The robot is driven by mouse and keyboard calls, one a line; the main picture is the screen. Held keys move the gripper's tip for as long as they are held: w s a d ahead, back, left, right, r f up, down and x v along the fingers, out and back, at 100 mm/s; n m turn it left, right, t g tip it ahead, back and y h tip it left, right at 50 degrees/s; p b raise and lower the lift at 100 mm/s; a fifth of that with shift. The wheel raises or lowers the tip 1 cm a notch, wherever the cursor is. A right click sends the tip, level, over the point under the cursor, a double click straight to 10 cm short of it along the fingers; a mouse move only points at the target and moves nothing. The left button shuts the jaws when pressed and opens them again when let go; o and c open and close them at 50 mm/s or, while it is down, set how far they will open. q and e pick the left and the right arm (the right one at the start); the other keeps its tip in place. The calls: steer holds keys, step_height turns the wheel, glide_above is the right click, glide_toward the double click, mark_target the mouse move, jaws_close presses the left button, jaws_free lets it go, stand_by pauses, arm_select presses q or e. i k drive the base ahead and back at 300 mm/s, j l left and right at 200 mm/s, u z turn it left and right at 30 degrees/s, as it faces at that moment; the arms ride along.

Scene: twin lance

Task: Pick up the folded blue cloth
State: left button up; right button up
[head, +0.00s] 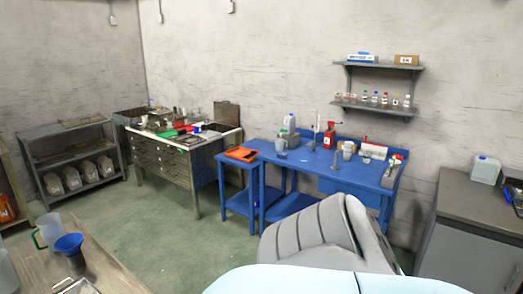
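I cannot make out a folded blue cloth for certain in the head view. A blue workbench (322,176) stands against the back wall with several small items on its top. A small pale blue patch (281,156) lies on its left part, too small to identify. Neither of my grippers is in view.
A grey ribbed seat (312,228) stands in front of the bench. A wooden table (112,274) with a blue funnel (69,244) is at the lower left. Green floor (185,240) between is clear.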

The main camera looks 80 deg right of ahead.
mark_target(281, 155)
steer(key=l+z, duration=0.2)
steer(key=z, duration=0.3)
steer(key=l+z, duration=0.2)
steer(key=z, duration=0.3)
steer(key=l+z, duration=0.2)
steer(key=z, duration=0.3)
steer(key=i+l+z, duration=0.1)
steer(key=l+z, duration=0.3)
steer(key=i+l+z, duration=0.15)
steer(key=z, duration=0.25)
steer(key=i+l+z, duration=0.15)
steer(key=z, duration=0.25)
steer(key=i+l+z, duration=0.45)
steer(key=i, duration=0.35)
steer(key=i+l+z, duration=0.2)
steer(key=i, duration=0.25)
steer(key=i+l, duration=0.1)
steer(key=i, duration=0.2)
steer(key=i+l, duration=0.1)
steer(key=i, duration=0.2)
